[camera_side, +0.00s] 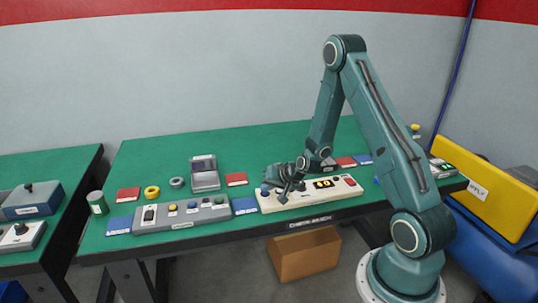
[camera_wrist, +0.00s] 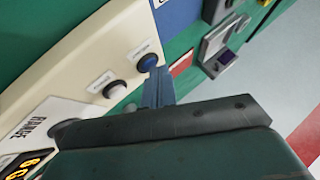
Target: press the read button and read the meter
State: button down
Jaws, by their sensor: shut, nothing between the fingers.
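The cream meter panel (camera_side: 300,200) stands near the front edge of the green bench. Its dark display (camera_side: 323,184) shows yellow digits too small to read surely; in the wrist view the display (camera_wrist: 28,165) is cut off at the lower left. A blue button (camera_wrist: 147,62) and a white button (camera_wrist: 115,90) sit on the panel, their labels unreadable. My gripper (camera_side: 285,194) is over the panel's left end, shut and empty. In the wrist view its fingertips (camera_wrist: 158,86) are close beside the blue button; I cannot tell whether they touch it.
A grey button box (camera_side: 182,214) lies left of the panel, with a blue card (camera_side: 244,205) between them. A grey device (camera_side: 204,174), tape rolls and red cards lie behind. A green can (camera_side: 97,202) stands at the bench's left end. The bench's back middle is clear.

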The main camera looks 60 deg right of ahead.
jog(key=shift+r, duration=0.7)
jog(key=shift+r, duration=0.1)
notch_tip(320, 180, up, 5)
jog(key=shift+f, duration=0.1)
dwell(0.6)
dwell(0.6)
